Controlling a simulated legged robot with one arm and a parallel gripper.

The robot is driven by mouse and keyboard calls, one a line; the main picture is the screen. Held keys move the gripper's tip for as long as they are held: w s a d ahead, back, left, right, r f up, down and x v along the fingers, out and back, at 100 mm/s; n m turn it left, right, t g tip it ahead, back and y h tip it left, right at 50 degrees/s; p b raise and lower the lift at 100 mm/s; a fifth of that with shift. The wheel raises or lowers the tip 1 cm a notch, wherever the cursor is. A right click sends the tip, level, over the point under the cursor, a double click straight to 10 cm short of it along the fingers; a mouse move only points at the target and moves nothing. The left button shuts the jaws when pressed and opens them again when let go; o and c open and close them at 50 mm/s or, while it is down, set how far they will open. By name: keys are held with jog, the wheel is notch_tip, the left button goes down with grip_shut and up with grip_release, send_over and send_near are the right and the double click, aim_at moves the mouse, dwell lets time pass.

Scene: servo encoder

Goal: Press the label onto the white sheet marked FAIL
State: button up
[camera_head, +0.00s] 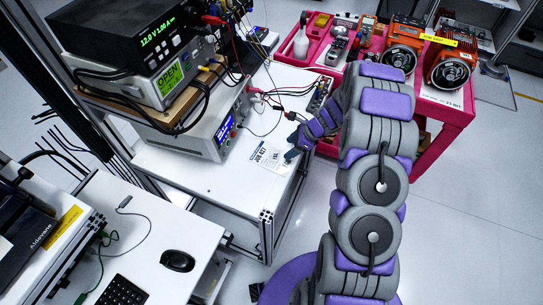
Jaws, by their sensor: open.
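A white sheet (269,158) with dark print lies flat on the white bench; its heading is too small to read surely, and I cannot make out the word FAIL. My gripper (291,154) reaches down from the right to the sheet's right edge, with its fingers open. The fingertips are at or just above the sheet; I cannot tell whether they touch it. No loose label can be made out, and the arm hides the bench area behind the gripper.
Stacked instruments (190,125) with cables stand left of the sheet. A pink cart (455,110) with orange motors (447,68) stands behind my arm. A lower desk (135,250) holds a mouse (177,261) and keyboard (121,291). Bare bench (225,188) lies in front of the sheet.

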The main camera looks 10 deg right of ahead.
notch_tip(320, 180, up, 8)
jog(key=d+p, duration=0.2)
jog(key=p, duration=0.4)
jog(key=shift+s, duration=0.45)
jog(key=shift+f, duration=0.1)
jog(key=s+a+r+n+g+h+b, duration=0.1)
jog(key=s+a+r+n+g+b, duration=0.1)
jog(key=s+a+r+n, duration=0.5)
jog(key=s+a+r+n+g+h+b, duration=0.1)
jog(key=s+a+r+n+b, duration=0.1)
jog(key=s+a+r+n, duration=0.55)
jog(key=s+d+r+n+h+b, duration=0.1)
jog(key=s+d+n, duration=0.1)
jog(key=s, duration=0.6)
jog(key=s+d+r+n+h+b, duration=0.1)
jog(key=s+r+n, duration=0.1)
jog(key=s, duration=0.6)
jog(key=s+d+r+n+g+h+b, duration=0.1)
jog(key=s+n, duration=0.3)
jog(key=s, duration=0.4)
jog(key=shift+s+d+r+h+b, duration=0.2)
jog(key=shift+s+d+h+b, duration=0.3)
jog(key=shift+d, duration=0.3)
